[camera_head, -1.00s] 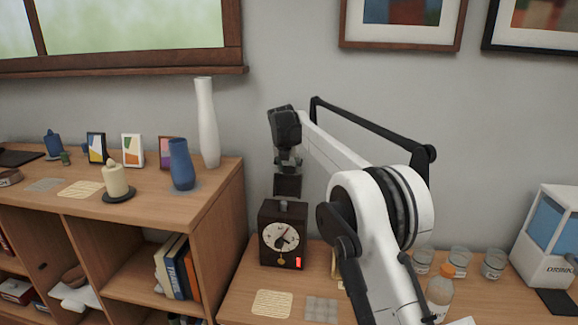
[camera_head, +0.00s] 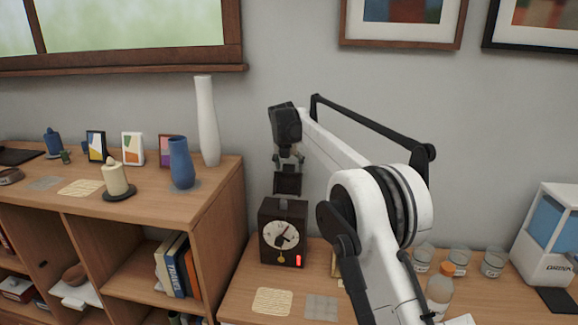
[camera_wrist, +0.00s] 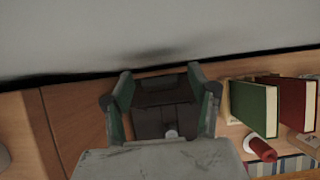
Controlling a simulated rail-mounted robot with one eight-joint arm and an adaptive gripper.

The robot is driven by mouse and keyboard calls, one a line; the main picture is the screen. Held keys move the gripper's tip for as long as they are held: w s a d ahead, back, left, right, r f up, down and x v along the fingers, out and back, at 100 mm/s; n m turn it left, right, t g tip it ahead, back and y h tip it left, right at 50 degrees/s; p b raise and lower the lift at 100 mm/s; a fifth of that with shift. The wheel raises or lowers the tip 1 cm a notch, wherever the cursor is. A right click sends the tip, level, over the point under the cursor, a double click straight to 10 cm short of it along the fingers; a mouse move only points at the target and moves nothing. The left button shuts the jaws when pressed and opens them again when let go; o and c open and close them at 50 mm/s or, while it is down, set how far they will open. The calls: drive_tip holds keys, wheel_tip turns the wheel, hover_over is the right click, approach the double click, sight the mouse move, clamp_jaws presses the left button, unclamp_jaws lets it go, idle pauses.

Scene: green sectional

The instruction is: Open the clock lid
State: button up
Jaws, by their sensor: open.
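A dark brown box clock (camera_head: 270,248) with a round white dial stands upright on the right-hand wooden surface. Its front has a red lit patch at the lower right. In the wrist view, the clock top (camera_wrist: 150,123) lies between my fingers, with a small grey knob (camera_wrist: 171,134) near its front edge. My gripper (camera_head: 288,188) is open and points down just above the clock. In the wrist view, its two fingers (camera_wrist: 163,98) are spread on either side of the clock top; contact cannot be told.
The wall is close behind the clock. A shelf unit with a blue vase (camera_head: 181,163) and a white vase (camera_head: 207,120) stands to the left. Green (camera_wrist: 255,108) and red books (camera_wrist: 297,105) stand to the clock's right. Glass jars (camera_head: 459,261) and a bottle (camera_head: 439,290) stand farther right.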

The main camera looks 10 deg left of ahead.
drive_tip(key=v, duration=1.2)
drive_tip(key=s+d+r+m+b, duration=0.1)
drive_tip(key=s+d+r+m, duration=0.2)
drive_tip(key=s+d+m, duration=0.75)
drive_tip(key=s+d+r+m+b, duration=0.1)
drive_tip(key=s+d+r+m, duration=0.2)
drive_tip(key=s+d+m, duration=0.7)
drive_tip(key=s+d+f+m+t+b, duration=0.1)
drive_tip(key=s+d+f+m, duration=0.45)
drive_tip(key=s, duration=0.55)
drive_tip(key=s+d+f+m, duration=0.5)
drive_tip(key=s+d+f, duration=0.15)
drive_tip(key=s, duration=0.45)
drive_tip(key=s+d+f+m+t+b, duration=0.1)
drive_tip(key=s+d+f+m, duration=0.5)
drive_tip(key=s, duration=0.4)
wheel_tip(320, 180, up, 18)
drive_tip(key=p, duration=1.9)
drive_tip(key=shift+s+a+r+n, duration=0.15)
drive_tip(key=shift+s+a+n, duration=0.05)
drive_tip(key=shift+a+n, duration=0.25)
